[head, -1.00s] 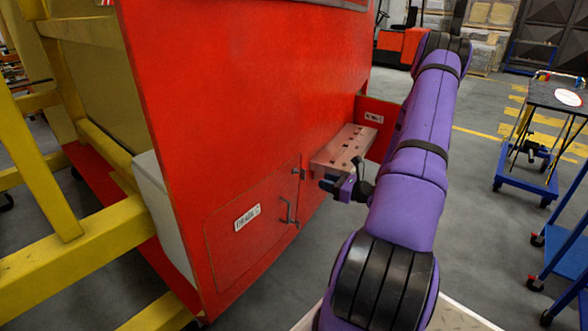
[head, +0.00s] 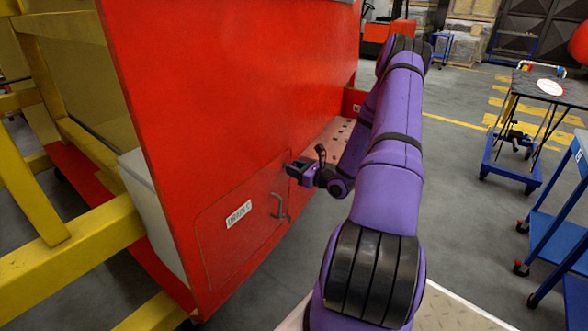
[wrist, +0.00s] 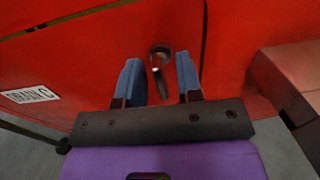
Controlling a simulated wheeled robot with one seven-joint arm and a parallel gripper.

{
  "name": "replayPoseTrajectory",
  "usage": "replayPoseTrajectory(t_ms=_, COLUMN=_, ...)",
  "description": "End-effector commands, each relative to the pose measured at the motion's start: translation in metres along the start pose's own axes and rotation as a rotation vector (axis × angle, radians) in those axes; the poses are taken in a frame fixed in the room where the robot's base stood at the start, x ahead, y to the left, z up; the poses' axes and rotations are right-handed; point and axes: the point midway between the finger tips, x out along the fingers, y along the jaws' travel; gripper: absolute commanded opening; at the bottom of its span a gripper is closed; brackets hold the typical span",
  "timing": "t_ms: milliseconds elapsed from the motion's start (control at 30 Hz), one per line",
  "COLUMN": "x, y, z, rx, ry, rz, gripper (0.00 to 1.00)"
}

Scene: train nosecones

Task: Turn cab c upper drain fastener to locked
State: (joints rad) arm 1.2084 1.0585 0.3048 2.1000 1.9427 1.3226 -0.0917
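The drain hatch (head: 222,258) is a red door low in the red cab side, with a label reading DRAIN C (head: 239,214) that also shows in the wrist view (wrist: 30,96). The upper drain fastener (wrist: 160,58) is a small dark round piece with a short bar hanging downward in the wrist view. My gripper (head: 291,169) is at the hatch's upper right corner and hides the fastener in the head view. In the wrist view my gripper (wrist: 160,80) is open, with one blue finger on each side of the fastener; contact cannot be made out.
A dark handle (head: 280,207) sticks out from the hatch's right side below my gripper. A copper-coloured perforated step (wrist: 292,75) stands close on the right. Blue carts (head: 512,168) are far right. Grey floor lies between.

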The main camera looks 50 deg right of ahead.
Motion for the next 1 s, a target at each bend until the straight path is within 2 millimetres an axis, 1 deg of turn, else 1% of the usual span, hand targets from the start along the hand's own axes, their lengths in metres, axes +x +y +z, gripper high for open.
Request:
replayPoseTrajectory(t_ms=100, x=0.0037, y=0.0, z=-0.0001, rx=0.0, ry=0.0, rz=0.0, gripper=0.33)
replayPoseTrajectory(t_ms=333, x=0.004, y=-0.0001, z=-0.0001, rx=0.0, ry=0.0, rz=0.0, gripper=0.33)
replayPoseTrajectory(t_ms=367, x=0.0039, y=-0.0001, z=-0.0001, rx=0.0, ry=0.0, rz=0.0, gripper=0.28)
replayPoseTrajectory(t_ms=400, x=0.0039, y=-0.0001, z=-0.0001, rx=0.0, ry=0.0, rz=0.0, gripper=0.19)
replayPoseTrajectory(t_ms=467, x=0.0039, y=-0.0001, z=0.0, rx=0.0, ry=0.0, rz=0.0, gripper=0.05)
replayPoseTrajectory(t_ms=500, x=0.0038, y=-0.0001, z=0.0, rx=0.0, ry=0.0, rz=0.0, gripper=0.0)
replayPoseTrajectory(t_ms=800, x=0.0037, y=-0.0002, z=0.0, rx=0.012, ry=0.0, rz=-0.001, gripper=0.0)
replayPoseTrajectory(t_ms=1000, x=0.0037, y=-0.0006, z=-0.0001, rx=0.082, ry=0.0, rz=-0.001, gripper=0.0)
